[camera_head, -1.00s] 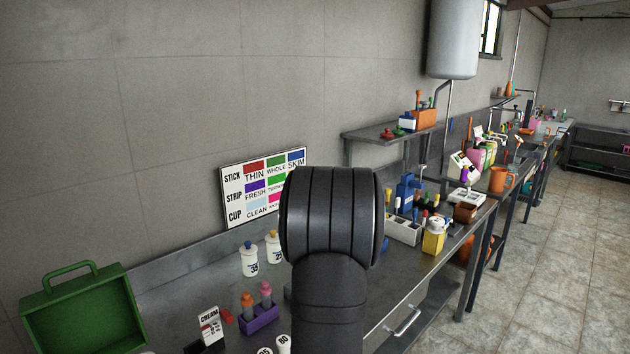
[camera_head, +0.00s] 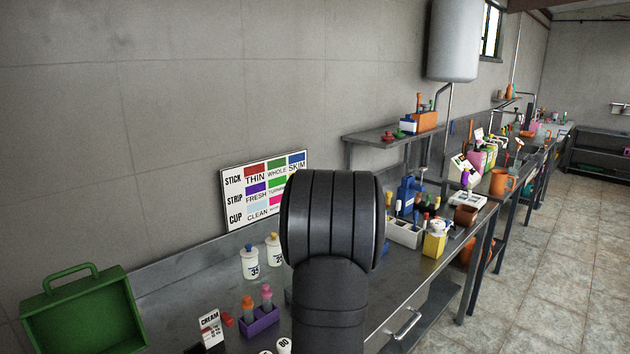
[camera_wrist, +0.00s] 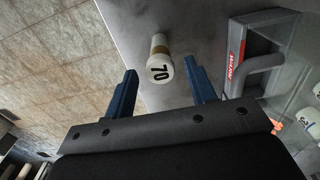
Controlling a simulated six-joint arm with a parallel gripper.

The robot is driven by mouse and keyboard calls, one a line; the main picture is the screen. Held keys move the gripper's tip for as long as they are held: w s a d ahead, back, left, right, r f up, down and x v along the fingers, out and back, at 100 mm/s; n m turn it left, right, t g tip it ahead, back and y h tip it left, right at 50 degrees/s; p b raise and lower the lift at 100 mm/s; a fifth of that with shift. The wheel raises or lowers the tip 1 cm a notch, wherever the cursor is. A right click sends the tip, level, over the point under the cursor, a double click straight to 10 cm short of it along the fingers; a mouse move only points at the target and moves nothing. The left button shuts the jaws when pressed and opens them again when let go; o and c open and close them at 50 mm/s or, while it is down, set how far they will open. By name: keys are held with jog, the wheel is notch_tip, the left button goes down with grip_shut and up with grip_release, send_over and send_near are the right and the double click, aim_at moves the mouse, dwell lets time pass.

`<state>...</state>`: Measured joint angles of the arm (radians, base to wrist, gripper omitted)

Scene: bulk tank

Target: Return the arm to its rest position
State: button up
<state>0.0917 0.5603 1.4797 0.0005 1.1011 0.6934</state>
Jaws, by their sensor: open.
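My gripper (camera_wrist: 160,65) shows in the wrist view as two blue fingers standing wide apart. Nothing is held between them. A white, round-capped bottle marked 70 (camera_wrist: 160,67) appears in the gap between the fingertips, on the grey surface beyond; its distance from the fingers is hard to tell. In the head view my dark arm rises in the middle and covers part of the bench and sign; the gripper itself does not show there.
The steel bench (camera_head: 190,300) runs to the right along the wall. A green case (camera_head: 85,315), white bottles (camera_head: 250,262), a purple rack (camera_head: 260,321) and a coloured sign (camera_head: 240,205) are near my arm. A yellow container (camera_head: 435,241) stands farther right. Open floor lies right.

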notch_tip(320, 180, down, 3)
jog(key=shift+r, duration=0.15)
notch_tip(320, 180, up, 12)
notch_tip(320, 180, down, 12)
jog(key=shift+r, duration=0.1)
notch_tip(320, 180, up, 4)
jog(key=shift+f, duration=0.1)
jog(key=s+d+r, duration=0.7)
jog(key=d, duration=0.3)
jog(key=s+a+r, duration=0.1)
jog(key=a+r, duration=0.1)
jog(key=a, duration=0.8)
jog(key=a+r, duration=0.2)
jog(key=a, duration=0.9)
jog(key=s+a+r, duration=0.1)
jog(key=s+a, duration=0.4)
jog(key=a, duration=0.4)
jog(key=s+a+r, duration=0.2)
jog(key=s+a, duration=0.4)
jog(key=a, duration=0.2)
jog(key=shift+a+r, duration=0.25)
jog(key=shift+a, duration=0.15)
